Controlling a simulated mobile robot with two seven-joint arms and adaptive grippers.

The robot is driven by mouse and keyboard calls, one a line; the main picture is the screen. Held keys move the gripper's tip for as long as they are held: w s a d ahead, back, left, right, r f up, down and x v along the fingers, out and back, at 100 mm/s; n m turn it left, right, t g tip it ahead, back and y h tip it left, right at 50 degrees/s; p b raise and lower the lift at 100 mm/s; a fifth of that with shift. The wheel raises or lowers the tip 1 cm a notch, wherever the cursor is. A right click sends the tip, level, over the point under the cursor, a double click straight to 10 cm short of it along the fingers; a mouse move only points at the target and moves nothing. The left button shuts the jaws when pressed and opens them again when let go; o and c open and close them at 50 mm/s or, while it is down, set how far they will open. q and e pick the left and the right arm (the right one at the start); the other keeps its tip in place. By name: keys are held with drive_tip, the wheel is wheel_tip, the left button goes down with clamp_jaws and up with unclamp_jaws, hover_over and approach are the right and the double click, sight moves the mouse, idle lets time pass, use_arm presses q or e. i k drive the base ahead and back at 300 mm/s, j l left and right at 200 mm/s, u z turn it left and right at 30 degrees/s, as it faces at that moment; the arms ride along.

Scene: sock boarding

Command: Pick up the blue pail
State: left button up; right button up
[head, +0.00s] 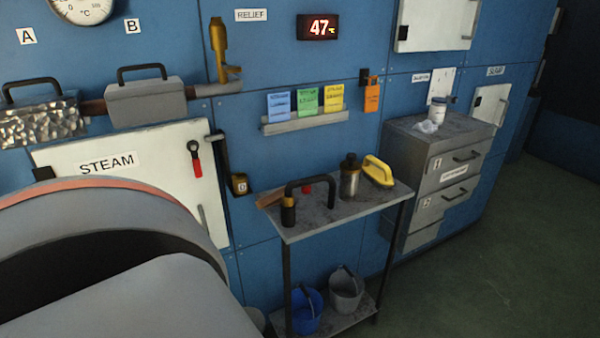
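The blue pail (306,311) stands upright on the lower shelf of a small metal stand. A grey pail (346,290) stands right beside it on the same shelf, to its right and slightly farther back. The front left post of the stand passes in front of the blue pail's left side. Neither of my grippers shows in the head view.
The stand's top (330,215) holds a black-handled tool (289,210), a dark canister (350,178) and a yellow-handled item (378,171). A grey drawer cabinet (445,178) stands at the right. Open green floor (480,270) lies at the right. A large grey curved body fills the lower left.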

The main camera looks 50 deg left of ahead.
sight(306, 302)
drive_tip(key=u, duration=1.35)
